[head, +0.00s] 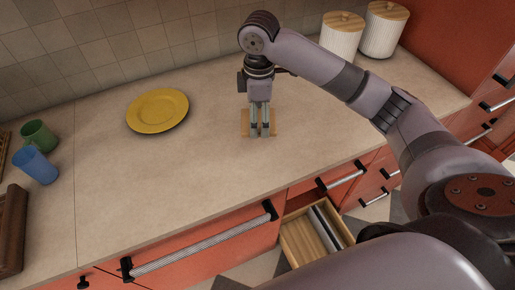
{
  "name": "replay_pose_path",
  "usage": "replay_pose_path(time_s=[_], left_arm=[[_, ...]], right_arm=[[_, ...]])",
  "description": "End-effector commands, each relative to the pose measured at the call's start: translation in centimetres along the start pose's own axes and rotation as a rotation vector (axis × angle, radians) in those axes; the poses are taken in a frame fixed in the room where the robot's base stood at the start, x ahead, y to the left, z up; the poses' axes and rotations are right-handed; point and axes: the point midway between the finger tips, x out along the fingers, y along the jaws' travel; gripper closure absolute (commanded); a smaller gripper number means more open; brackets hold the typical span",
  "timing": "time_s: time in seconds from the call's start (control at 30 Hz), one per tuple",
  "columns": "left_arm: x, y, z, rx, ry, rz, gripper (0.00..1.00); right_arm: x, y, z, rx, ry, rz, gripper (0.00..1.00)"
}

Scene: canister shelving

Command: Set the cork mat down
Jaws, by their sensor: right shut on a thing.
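The cork mat (246,124) is a small tan square on or just above the counter, near its front edge. My right gripper (260,132) points down over the mat's middle, its fingers close together and shut on the mat. The fingers hide the middle of the mat. I cannot tell whether its underside touches the counter. My left gripper is not in view.
A yellow plate (158,110) lies left of the mat on the beige counter (200,165). Two white canisters (341,36) (382,30) stand behind right. An open drawer (298,243) juts out below.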

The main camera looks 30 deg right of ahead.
Motion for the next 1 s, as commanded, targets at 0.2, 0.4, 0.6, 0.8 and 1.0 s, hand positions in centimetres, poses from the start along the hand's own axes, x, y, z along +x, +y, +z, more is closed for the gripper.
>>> replay_pose_path(time_s=[0.2, 0.4, 0.6, 0.8, 1.0], left_arm=[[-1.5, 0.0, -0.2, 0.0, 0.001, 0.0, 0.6], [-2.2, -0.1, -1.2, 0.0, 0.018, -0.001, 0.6], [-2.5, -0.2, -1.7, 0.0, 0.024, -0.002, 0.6], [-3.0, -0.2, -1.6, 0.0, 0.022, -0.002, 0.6], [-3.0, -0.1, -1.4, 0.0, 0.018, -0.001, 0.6]], right_arm=[[5.7, -0.1, 0.1, 0.001, -0.003, -0.003, 0.53], [9.3, 0.0, 0.1, 0.001, -0.001, 0.001, 0.53], [11.1, 0.0, 0.1, 0.001, -0.001, 0.0, 0.53], [14.0, 0.0, 0.0, 0.001, -0.001, 0.001, 0.53], [14.5, 0.1, 0.0, 0.0, 0.001, 0.004, 0.53]])
